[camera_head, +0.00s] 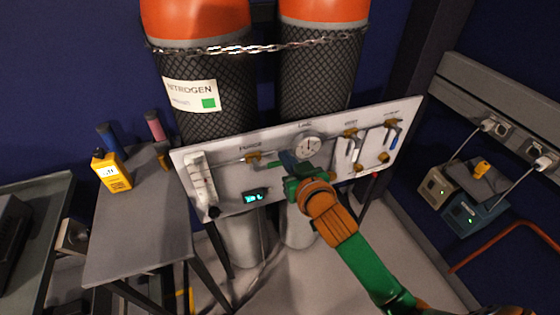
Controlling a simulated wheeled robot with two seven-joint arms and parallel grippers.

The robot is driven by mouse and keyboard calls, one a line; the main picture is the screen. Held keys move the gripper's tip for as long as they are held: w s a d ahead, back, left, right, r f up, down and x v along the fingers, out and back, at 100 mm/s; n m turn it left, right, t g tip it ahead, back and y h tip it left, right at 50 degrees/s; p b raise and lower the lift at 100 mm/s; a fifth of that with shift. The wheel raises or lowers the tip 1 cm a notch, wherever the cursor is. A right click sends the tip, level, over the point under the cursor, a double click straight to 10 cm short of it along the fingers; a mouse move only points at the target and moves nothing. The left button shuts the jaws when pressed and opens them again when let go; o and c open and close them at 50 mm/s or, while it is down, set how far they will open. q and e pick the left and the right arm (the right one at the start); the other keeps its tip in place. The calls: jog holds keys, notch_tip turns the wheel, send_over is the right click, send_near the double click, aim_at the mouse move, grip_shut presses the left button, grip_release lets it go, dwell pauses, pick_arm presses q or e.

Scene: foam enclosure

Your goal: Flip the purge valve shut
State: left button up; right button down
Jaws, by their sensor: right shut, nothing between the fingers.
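The purge valve (253,157) is a brass fitting under the PURGE label on the white panel (230,180), left of the round gauge (307,146). My right arm comes in from the lower right, green and orange. My right gripper (288,166) is shut and empty, in front of the panel just right of the purge valve and below left of the gauge. A dark blue part shows by the fingertips; I cannot tell whether it is the valve's handle or whether they touch. The handle's position is unclear. My left gripper is out of view.
Two chained cylinders (209,95) stand behind the panel. Two more valves with blue handles (393,136) sit on its right side. A grey table (140,220) with a yellow meter (111,172) stands at left. Wall sockets and small boxes (475,213) are at right.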

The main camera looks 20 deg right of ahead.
aim_at(280, 162)
jog(key=w+f, duration=0.4)
jog(key=f, duration=0.1)
jog(key=shift+w+f+b, duration=0.15)
jog(key=shift+w+b, duration=0.05)
jog(key=shift+b, duration=0.1)
jog(key=shift+w, duration=0.1)
